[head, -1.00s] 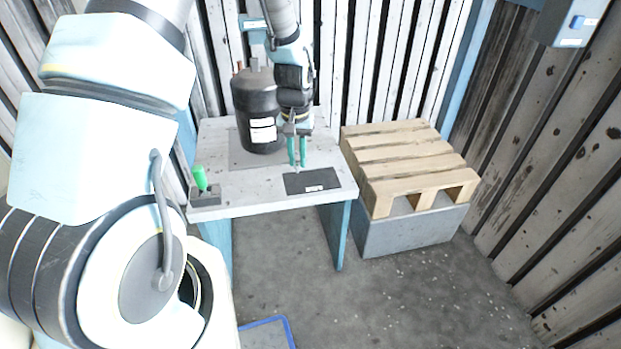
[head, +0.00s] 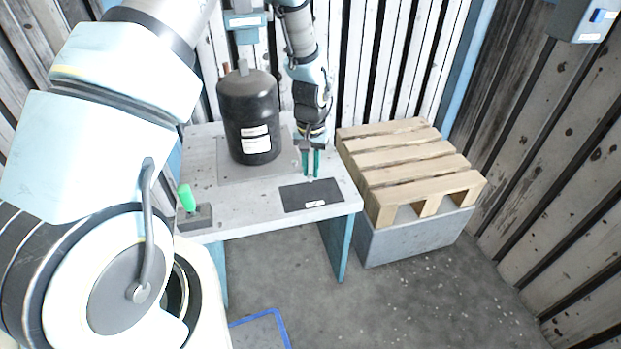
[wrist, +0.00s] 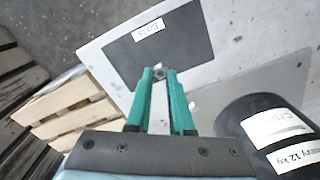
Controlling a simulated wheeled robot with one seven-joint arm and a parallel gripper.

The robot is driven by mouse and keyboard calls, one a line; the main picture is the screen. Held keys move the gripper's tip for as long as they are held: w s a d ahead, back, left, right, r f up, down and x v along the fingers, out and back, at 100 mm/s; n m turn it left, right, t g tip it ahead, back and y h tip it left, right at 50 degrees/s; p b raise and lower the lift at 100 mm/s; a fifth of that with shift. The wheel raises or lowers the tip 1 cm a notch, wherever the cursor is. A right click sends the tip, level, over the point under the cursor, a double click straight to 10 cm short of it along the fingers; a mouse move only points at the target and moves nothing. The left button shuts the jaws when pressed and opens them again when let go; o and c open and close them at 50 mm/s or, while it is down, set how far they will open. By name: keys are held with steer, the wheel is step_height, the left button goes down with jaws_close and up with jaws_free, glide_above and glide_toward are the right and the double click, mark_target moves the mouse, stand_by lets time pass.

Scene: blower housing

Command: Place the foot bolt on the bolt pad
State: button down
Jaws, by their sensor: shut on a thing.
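My gripper (head: 311,174) is above the table, at the back edge of the dark bolt pad (head: 311,196) in the head view. Its green fingers point down. In the wrist view my gripper (wrist: 159,74) is shut on a small grey metal piece, the foot bolt (wrist: 160,72), which shows between the fingertips. Most of the bolt is hidden by the fingers. The bolt pad (wrist: 172,50) is a flat dark rectangle with a white label, just beyond the fingertips. I cannot tell the bolt's exact height over the table.
A black tank (head: 250,118) stands on a grey plate behind and left of my gripper. A green-handled tool (head: 187,199) stands in a dark block at the table's (head: 235,207) front left corner. A wooden pallet (head: 405,160) on a grey base stands close right. The pad's surface is clear.

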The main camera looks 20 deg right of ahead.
mark_target(311, 177)
steer(key=shift+f, duration=1.85)
steer(key=shift+f, duration=0.2)
steer(key=c, duration=0.8)
jaws_free()
